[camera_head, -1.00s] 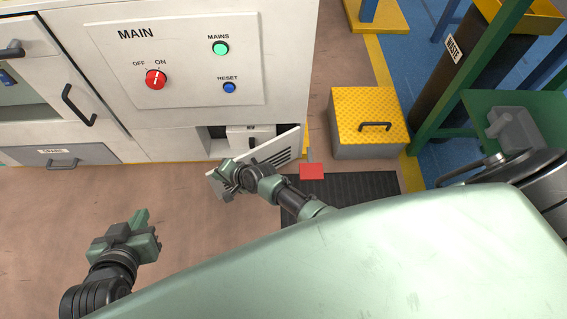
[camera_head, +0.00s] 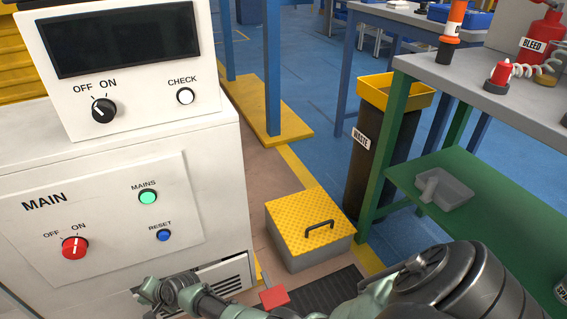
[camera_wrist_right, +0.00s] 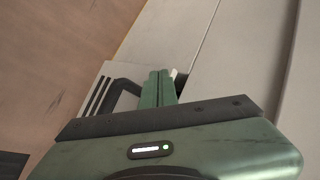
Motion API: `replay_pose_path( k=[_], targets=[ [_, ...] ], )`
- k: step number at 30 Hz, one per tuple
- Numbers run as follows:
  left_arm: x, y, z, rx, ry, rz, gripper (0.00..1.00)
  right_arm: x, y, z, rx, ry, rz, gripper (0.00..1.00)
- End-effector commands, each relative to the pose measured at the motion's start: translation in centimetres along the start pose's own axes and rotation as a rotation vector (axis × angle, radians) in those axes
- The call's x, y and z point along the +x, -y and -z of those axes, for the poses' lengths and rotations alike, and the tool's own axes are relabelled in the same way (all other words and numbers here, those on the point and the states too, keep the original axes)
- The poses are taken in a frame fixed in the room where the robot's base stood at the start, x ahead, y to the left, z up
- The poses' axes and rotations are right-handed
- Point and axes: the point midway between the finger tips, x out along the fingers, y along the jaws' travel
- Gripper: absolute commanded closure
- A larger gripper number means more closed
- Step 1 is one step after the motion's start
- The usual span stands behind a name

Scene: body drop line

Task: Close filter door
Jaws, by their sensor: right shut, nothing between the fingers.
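The filter door (camera_head: 232,282), a pale panel with dark louvre slots, is low on the white cabinet's front, at the bottom of the head view. A dark gap shows along its top edge; whether it is fully closed I cannot tell. My right gripper (camera_head: 152,295) is low in front of the cabinet, left of the louvres, and is shut and empty. In the right wrist view its green fingers (camera_wrist_right: 159,88) are together, in front of the slotted door (camera_wrist_right: 97,98) and a dark handle (camera_wrist_right: 124,90). Contact is unclear. My left gripper is out of view.
A red plate (camera_head: 273,297) and a dark floor mat (camera_head: 325,292) lie near my right arm. A yellow-topped step box (camera_head: 305,230) stands right of the cabinet. A waste bin (camera_head: 385,145) and green-framed bench (camera_head: 480,190) stand farther right.

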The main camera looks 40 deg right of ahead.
Motion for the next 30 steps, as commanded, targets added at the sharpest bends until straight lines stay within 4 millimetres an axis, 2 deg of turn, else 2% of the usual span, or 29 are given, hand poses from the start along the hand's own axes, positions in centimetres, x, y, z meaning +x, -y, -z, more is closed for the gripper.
replay_pose_path(
  k=[6,17,24,30],
  targets=[
    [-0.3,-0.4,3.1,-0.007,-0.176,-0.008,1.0,0.7,0.5,0.8,0.0,0.0,0.0,1.0],
    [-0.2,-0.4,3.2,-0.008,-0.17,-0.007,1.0,0.6,0.6,0.8,0.0,0.0,0.0,1.0],
    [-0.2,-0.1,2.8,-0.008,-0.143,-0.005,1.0,0.3,0.6,0.8,0.0,0.0,0.0,1.0],
    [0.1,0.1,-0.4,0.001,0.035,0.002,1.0,-0.6,0.7,0.8,0.0,0.0,0.0,1.0]
  ],
)
